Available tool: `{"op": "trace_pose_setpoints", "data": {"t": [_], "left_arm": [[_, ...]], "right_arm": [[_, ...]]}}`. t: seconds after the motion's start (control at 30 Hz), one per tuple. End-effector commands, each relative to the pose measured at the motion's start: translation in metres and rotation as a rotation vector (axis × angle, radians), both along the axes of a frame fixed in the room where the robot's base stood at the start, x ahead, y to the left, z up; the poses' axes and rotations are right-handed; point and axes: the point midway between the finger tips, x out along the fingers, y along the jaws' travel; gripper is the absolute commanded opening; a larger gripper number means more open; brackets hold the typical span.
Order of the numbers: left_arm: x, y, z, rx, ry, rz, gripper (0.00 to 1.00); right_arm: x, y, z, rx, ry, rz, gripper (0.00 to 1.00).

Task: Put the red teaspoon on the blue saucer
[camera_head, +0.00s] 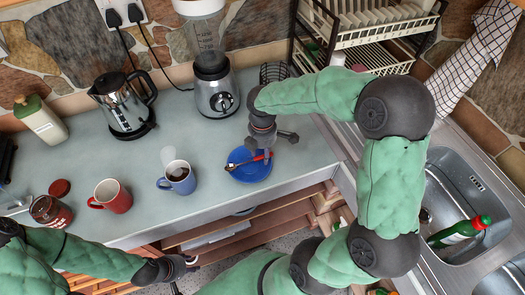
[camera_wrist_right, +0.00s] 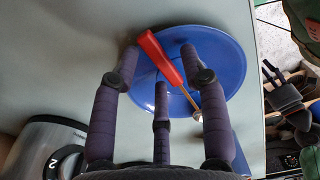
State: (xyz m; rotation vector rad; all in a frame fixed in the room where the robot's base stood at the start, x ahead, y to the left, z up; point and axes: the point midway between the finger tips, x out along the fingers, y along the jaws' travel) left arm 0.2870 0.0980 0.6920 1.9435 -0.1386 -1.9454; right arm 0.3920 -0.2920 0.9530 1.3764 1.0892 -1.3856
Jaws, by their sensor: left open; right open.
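The blue saucer (camera_head: 250,176) lies on the counter near its front edge; it also fills the upper middle of the right wrist view (camera_wrist_right: 222,62). The red teaspoon (camera_head: 259,158) lies across the saucer, its metal end toward the left in the head view. In the right wrist view its red handle (camera_wrist_right: 160,56) reaches the rim. My right gripper (camera_head: 268,147) is open just above the saucer, its fingers (camera_wrist_right: 160,62) spread around the spoon with gaps. Whether any finger touches it is unclear. My left gripper (camera_head: 188,262) is open and empty, low before the counter.
A blue mug (camera_head: 178,178) with dark liquid stands left of the saucer, and a red mug (camera_head: 112,196) farther left. A blender (camera_head: 215,95) and kettle (camera_head: 122,105) stand behind. A dish rack (camera_head: 365,40) and sink (camera_head: 465,190) are on the right.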

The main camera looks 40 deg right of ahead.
Motion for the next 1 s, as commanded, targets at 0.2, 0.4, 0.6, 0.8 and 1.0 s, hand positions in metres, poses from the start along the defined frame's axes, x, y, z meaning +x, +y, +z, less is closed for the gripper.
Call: {"op": "trace_pose_setpoints", "data": {"t": [0.2,0.4,0.6,0.8,1.0], "left_arm": [[0.0,0.0,0.008,0.0,0.0,0.0,0.44],[0.0,0.0,0.02,0.0,0.0,0.0,0.44],[0.0,0.0,0.029,0.0,0.0,0.0,0.44],[0.0,0.0,0.034,0.0,0.0,0.0,0.44],[0.0,0.0,0.035,0.0,0.0,0.0,0.44]], "right_arm": [[0.001,0.0,0.019,0.0,-0.004,-0.001,0.45],[0.001,0.0,0.059,-0.001,-0.005,0.0,0.45],[0.001,0.0,0.098,-0.001,-0.003,0.001,0.45],[0.001,0.0,0.122,0.0,-0.002,0.0,0.45],[0.001,0.0,0.129,0.001,-0.001,0.0,0.45]]}}
